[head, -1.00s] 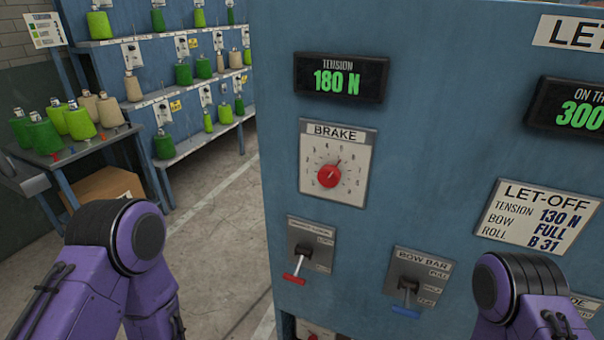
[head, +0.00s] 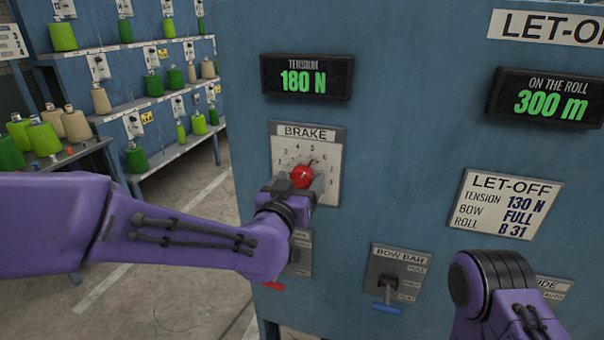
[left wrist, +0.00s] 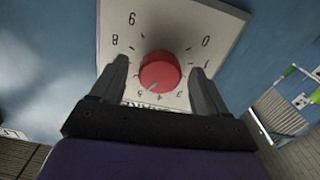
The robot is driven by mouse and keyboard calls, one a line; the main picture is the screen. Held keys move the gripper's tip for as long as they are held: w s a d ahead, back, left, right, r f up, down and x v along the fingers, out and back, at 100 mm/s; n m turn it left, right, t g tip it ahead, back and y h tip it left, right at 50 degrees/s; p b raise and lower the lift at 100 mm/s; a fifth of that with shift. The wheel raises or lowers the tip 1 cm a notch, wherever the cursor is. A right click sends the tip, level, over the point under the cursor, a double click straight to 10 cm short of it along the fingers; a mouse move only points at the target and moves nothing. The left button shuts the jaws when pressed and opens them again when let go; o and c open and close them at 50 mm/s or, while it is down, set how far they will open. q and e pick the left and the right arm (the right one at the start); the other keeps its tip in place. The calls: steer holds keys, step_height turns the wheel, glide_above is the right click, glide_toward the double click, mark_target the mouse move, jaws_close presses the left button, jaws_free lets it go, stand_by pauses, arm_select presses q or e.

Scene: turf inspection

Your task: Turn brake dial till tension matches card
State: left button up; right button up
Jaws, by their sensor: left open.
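The red brake dial (head: 303,176) sits on a white numbered plate (head: 333,160) labelled BRAKE. My left gripper (head: 302,183) is at the dial, its open fingers on either side of it. In the left wrist view the red dial (left wrist: 160,70) shows between the two fingertips (left wrist: 160,78), with a gap visible on each side. The tension display (head: 306,77) reads 180 N. The LET-OFF card (head: 505,203) gives tension 130 N, bow FULL, roll B 31. Part of my right arm shows at lower right; its gripper is out of view.
A bow bar lever (head: 388,290) with a blue handle is on the panel below right. Another lever plate (head: 301,252) is partly hidden behind my left arm. A second display (head: 545,98) reads 300 m. Shelves (head: 150,95) with green and tan cones stand at left.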

arm_select(q)
steer(key=shift+x, duration=0.95)
steer(key=c, duration=1)
